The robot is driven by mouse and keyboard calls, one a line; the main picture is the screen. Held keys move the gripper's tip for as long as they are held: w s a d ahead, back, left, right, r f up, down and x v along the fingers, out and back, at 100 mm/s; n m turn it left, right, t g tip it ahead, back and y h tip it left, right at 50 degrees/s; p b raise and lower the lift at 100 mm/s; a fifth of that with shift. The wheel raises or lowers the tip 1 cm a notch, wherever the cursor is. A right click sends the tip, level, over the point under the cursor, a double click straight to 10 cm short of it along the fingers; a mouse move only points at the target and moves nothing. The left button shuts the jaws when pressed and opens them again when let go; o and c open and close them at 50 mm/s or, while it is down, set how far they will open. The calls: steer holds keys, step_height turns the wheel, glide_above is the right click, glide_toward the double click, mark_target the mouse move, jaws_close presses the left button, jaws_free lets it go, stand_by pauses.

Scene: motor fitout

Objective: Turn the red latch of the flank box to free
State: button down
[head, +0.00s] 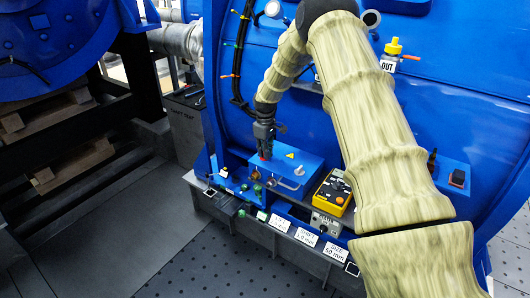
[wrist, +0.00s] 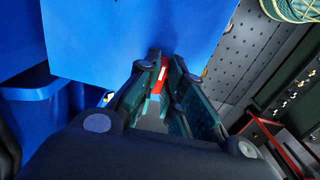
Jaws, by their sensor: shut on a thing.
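The flank box (head: 290,171) is a blue box on the ledge at the foot of the big blue motor. It also fills the upper part of the wrist view (wrist: 120,40). The red latch (wrist: 157,78) shows between my fingers in the wrist view, at the edge of the box's blue face. In the head view only a small bit of red (head: 264,157) shows under my fingertips. My gripper (head: 265,150) points down at the left end of the box, and in the wrist view (wrist: 162,90) its fingers are closed on the latch. The latch's exact angle is hidden by the fingers.
A yellow meter (head: 333,192) stands right of the box, with a grey switch box (head: 326,223) before it. Green-capped fittings (head: 257,189) sit at the ledge's front left. White labels (head: 306,236) line the front edge. Dark perforated floor in front is clear.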

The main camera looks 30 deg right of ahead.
steer(key=c, duration=1.5)
jaws_free()
steer(key=shift+d, duration=0.1)
steer(key=shift+c, duration=0.2)
step_height(320, 180, up, 12)
steer(key=shift+s+f, duration=0.1)
steer(key=shift+f, duration=0.05)
